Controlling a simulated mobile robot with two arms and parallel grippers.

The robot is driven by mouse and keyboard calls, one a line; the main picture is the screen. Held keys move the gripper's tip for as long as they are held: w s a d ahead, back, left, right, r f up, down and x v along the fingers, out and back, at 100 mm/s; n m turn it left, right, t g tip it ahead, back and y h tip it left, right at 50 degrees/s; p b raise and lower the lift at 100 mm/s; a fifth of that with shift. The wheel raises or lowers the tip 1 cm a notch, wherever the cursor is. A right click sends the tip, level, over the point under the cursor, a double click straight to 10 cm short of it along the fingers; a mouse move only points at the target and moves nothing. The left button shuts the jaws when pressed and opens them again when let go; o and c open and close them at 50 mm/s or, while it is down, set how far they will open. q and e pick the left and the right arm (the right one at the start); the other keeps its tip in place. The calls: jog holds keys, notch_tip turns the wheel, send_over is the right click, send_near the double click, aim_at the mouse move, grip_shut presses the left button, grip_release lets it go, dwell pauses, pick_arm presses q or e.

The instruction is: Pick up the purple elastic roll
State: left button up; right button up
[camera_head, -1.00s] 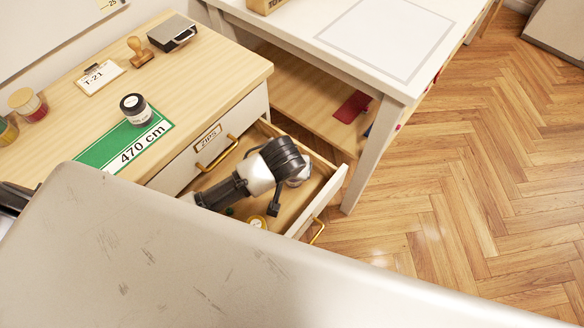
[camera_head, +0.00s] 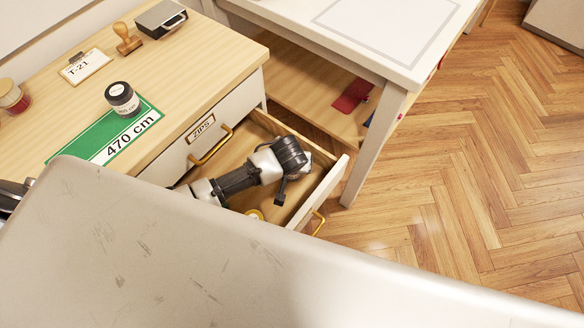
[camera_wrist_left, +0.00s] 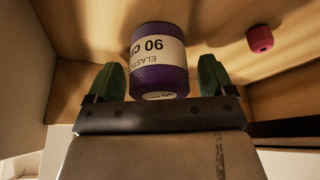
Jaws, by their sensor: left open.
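The purple elastic roll (camera_wrist_left: 158,80) shows in the left wrist view, with a white label reading "ELASTIC" and "90 c…". My left gripper (camera_wrist_left: 158,88) is open, its two green fingers on either side of the roll with a visible gap on each side. In the head view my left arm reaches into the open drawer (camera_head: 325,193). The fingers and the roll's body are hidden there behind the wrist. My right gripper is not in view.
A pink spool (camera_wrist_left: 260,39) lies to the right of the roll in the drawer. A yellow item (camera_head: 254,214) is near the drawer's front side. A dark jar (camera_head: 122,98) and a green "470 cm" strip (camera_head: 105,135) are on the cabinet top. A white table (camera_head: 375,45) stands close by.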

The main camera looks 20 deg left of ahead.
pick_arm(q)
jog(key=shift+w+f, duration=0.1)
jog(key=shift+f, duration=0.15)
jog(key=shift+r, duration=0.1)
jog(key=c, duration=1)
